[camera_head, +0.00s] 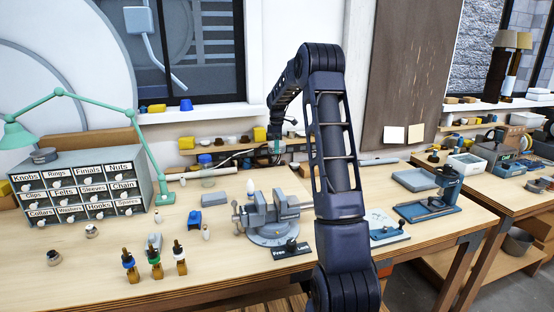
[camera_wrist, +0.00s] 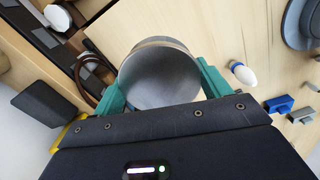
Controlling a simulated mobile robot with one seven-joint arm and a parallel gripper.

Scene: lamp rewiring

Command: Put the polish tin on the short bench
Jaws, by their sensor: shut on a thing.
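A round grey metal tin (camera_wrist: 158,76), which I take for the polish tin, sits between the teal fingers of my gripper (camera_wrist: 163,84) in the wrist view. My gripper is shut on its sides. In the head view my gripper (camera_head: 277,148) is small, near the back edge of the long bench (camera_head: 345,262); I cannot make out the tin there. A separate, smaller-looking bench (camera_head: 540,203) stands at the right, perhaps the short bench. Its right end is cut off by the frame.
On the long bench stand a labelled drawer cabinet (camera_head: 85,187), a green lamp (camera_head: 150,165), dropper bottles (camera_head: 154,262), a grey vise (camera_head: 268,215) and a blue tool (camera_head: 430,205). The right bench holds a grey bin (camera_head: 496,150) and other items; its front-left top looks clear.

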